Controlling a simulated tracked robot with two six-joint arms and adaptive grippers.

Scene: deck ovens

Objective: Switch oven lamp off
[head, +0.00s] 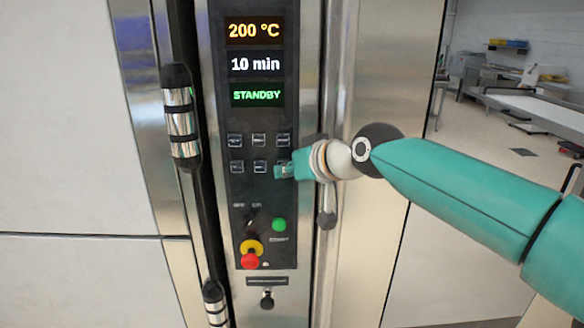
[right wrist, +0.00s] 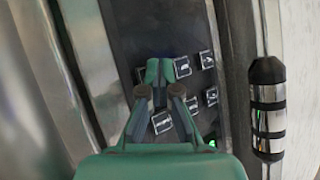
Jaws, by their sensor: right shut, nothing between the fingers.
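The oven's dark control panel (head: 290,205) carries two rows of small square buttons with pale icons, among them an upper left button (head: 235,140) and a lower middle button (head: 260,167). The icons are too small for me to tell which is the lamp's, or whether a lamp is lit. My right gripper (head: 283,171) is shut and empty, its tips at the lower right button, which it mostly covers. In the right wrist view the closed fingertips (right wrist: 160,70) lie over that button, beside the lower middle button (right wrist: 183,66). I cannot tell whether they touch. My left gripper is out of view.
Displays above read 200 °C (head: 255,31), 10 min (head: 255,64) and STANDBY (head: 256,95). Below are a green button (head: 279,225) and a red knob (head: 250,261) on yellow. A door handle (head: 181,120) stands out left of the panel. Open room lies at the right.

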